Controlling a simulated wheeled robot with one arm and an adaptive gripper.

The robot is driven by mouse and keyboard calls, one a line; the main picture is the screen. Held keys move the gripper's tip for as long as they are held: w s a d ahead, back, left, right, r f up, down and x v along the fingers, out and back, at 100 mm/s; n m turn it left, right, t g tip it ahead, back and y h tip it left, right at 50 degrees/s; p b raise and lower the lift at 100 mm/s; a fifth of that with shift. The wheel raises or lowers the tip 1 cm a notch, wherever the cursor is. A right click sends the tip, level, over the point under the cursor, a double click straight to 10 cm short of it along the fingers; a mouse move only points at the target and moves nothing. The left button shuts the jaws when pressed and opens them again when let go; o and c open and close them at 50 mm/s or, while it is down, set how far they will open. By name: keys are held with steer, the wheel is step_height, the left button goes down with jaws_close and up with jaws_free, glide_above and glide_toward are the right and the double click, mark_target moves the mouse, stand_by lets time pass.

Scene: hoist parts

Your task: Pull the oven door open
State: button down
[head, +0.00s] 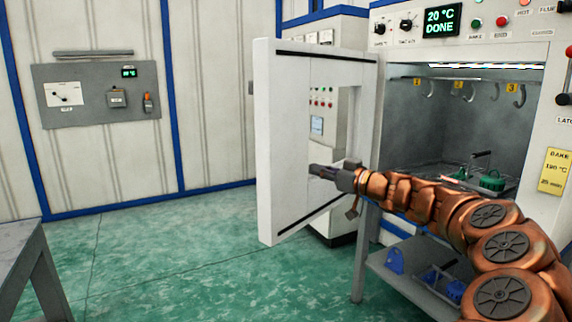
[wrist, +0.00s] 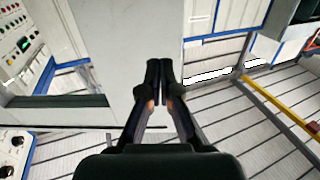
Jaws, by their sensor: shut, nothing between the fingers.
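The oven (head: 420,60) stands at the right in the head view, and its chamber is exposed. Its white door (head: 268,150) stands swung wide open to the left, with a window in it. My gripper (head: 314,171) reaches across the inner side of the door, at the height of the window. In the wrist view the gripper (wrist: 159,64) is shut with its fingertips together and nothing between them. The pale door panel (wrist: 110,50) lies behind the fingers there. I cannot tell whether the fingers touch it. The door's handle is not visible.
Inside the chamber hang several hooks (head: 458,90), above green parts (head: 492,180). A lower shelf (head: 385,262) holds blue parts. A grey table (head: 40,270) stands at the front left. Green floor (head: 190,260) is clear between table and door. The display reads 20 °C DONE.

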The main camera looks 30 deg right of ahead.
mark_target(279, 160)
steer(key=p+x, duration=0.1)
steer(key=x, duration=1)
steer(key=shift+w+a+p, duration=0.1)
steer(key=shift+p, duration=0.3)
steer(key=shift+w+f, duration=0.1)
steer(key=shift+w, duration=0.05)
